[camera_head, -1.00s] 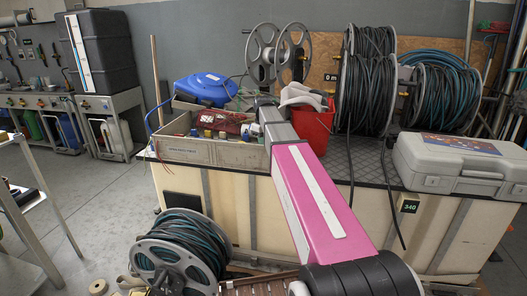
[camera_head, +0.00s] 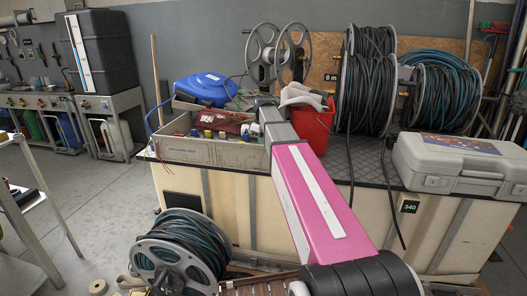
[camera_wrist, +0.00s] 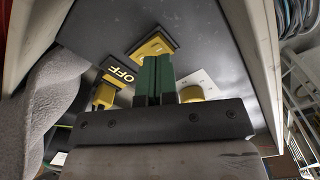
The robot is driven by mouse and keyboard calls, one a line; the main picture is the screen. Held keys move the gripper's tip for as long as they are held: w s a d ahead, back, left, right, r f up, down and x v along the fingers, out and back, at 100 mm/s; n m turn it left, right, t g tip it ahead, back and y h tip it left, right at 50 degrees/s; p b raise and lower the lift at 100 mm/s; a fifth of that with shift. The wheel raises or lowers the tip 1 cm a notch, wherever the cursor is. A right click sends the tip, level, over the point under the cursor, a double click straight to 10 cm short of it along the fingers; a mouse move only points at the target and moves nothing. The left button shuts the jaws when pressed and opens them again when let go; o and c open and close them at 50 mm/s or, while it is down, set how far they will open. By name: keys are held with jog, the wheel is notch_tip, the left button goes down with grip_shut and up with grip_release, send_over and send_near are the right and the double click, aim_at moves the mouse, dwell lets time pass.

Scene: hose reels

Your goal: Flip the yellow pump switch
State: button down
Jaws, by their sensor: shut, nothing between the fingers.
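In the wrist view my gripper (camera_wrist: 158,62) is shut, its two green fingers together and empty. Beyond the fingertips is a yellow switch (camera_wrist: 152,45) on a grey panel (camera_wrist: 105,35); whether the tips touch it I cannot tell. A second yellow part (camera_wrist: 104,95) sits to the left, beside a black "OFF" label (camera_wrist: 118,74). A third yellow part (camera_wrist: 191,93) sits on a pale plate to the right, partly hidden by my gripper. No pump label is readable. In the head view my pink arm reaches over the bench and the switches do not show.
In the wrist view a rough grey cloth-like thing (camera_wrist: 50,95) lies close on the left.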

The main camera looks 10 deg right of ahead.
jog(key=shift+f, duration=1.25)
dwell(0.8)
jog(key=shift+r, duration=3.5)
